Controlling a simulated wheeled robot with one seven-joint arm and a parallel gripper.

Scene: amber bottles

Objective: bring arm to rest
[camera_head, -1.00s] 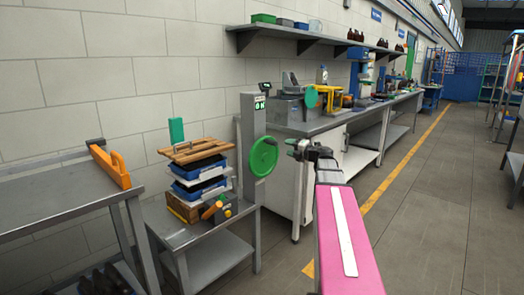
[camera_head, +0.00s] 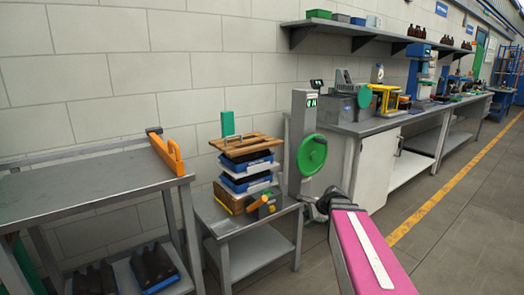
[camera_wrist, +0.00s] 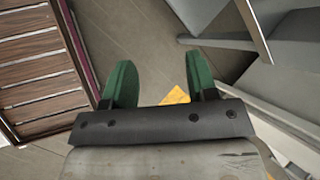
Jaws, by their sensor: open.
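My gripper (camera_wrist: 158,62) shows in the wrist view with its two green fingers spread apart and nothing between them. Below it are the floor and a small yellow patch of marking. In the head view my pink arm link reaches up from the bottom right, and its dark far end overlaps the front of the bench area; the fingers cannot be made out there. Amber bottles (camera_head: 416,31) stand on the wall shelf (camera_head: 350,36). Dark bottles (camera_head: 154,264) stand on the lower level of the left table.
A small metal table (camera_head: 222,222) holds stacked blue and white trays (camera_head: 246,172) beside a post with a green handwheel (camera_head: 312,155). A grey table (camera_head: 80,205) with an orange part (camera_head: 167,155) stands left. A long workbench (camera_head: 400,120) runs right. Floor (camera_head: 465,235) is open at right.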

